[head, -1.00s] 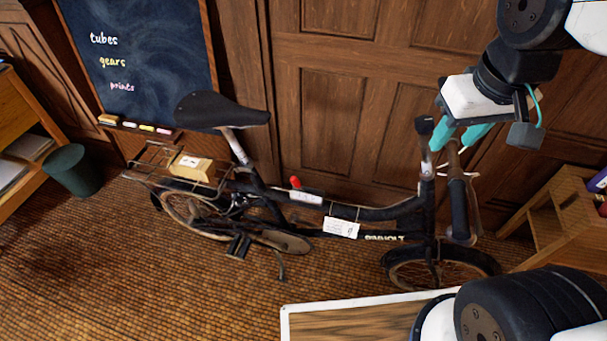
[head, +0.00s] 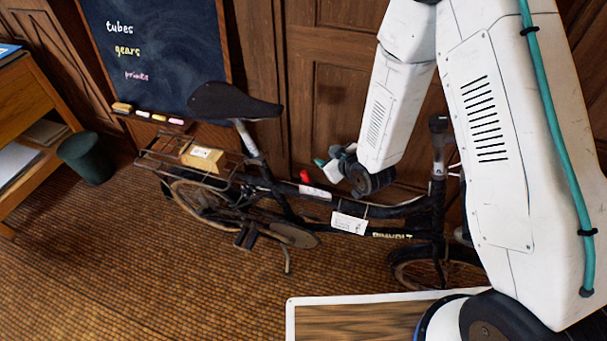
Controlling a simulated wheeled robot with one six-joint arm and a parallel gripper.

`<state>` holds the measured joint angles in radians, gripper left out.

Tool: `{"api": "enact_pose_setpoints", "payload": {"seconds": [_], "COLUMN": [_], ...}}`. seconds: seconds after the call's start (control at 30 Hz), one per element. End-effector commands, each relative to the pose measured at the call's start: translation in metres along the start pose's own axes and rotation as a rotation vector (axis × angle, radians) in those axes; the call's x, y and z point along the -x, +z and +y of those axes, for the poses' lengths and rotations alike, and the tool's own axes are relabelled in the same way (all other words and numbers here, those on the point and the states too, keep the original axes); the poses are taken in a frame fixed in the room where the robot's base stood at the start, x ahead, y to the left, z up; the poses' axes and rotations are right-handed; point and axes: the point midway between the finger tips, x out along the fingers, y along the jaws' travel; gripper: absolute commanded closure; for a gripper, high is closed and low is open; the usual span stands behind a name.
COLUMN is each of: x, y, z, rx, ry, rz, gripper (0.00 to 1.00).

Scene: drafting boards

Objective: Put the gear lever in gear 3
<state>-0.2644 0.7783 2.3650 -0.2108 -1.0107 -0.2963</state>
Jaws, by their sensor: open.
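The gear lever (head: 304,176) is a small red-tipped knob on the frame tube of a black bicycle (head: 395,209). A small white plate (head: 314,192) lies beside its foot; I cannot read its marks, so I cannot tell which gear it stands in. My gripper (head: 321,163) is open, just right of and slightly above the lever in the picture. Only a bit of a teal finger and a white part of it show; my wrist hides the rest. I cannot tell whether it touches the lever.
A white tag (head: 349,223) hangs on the bicycle frame, and a box (head: 203,158) sits on the rear rack. The saddle (head: 232,101) rises at left. A chalkboard (head: 157,55) leans behind. A wood-topped board (head: 360,321) is in front.

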Motion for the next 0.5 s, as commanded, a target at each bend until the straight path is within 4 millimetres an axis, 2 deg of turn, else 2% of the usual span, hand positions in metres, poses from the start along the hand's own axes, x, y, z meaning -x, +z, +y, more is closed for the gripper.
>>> {"api": "enact_pose_setpoints", "payload": {"seconds": [0.03,0.2,0.33,0.5], "x": [-0.008,-0.017,-0.018,-0.027], "y": [0.017,0.044,0.054,0.055], "z": [-0.017,-0.050,-0.062,-0.067], "rx": [0.009,0.031,0.038,0.041], "ry": [-0.016,-0.035,-0.039,-0.040], "rz": [0.029,0.139,0.186,0.206], "gripper": [0.58,0.58,0.58,0.58]}}
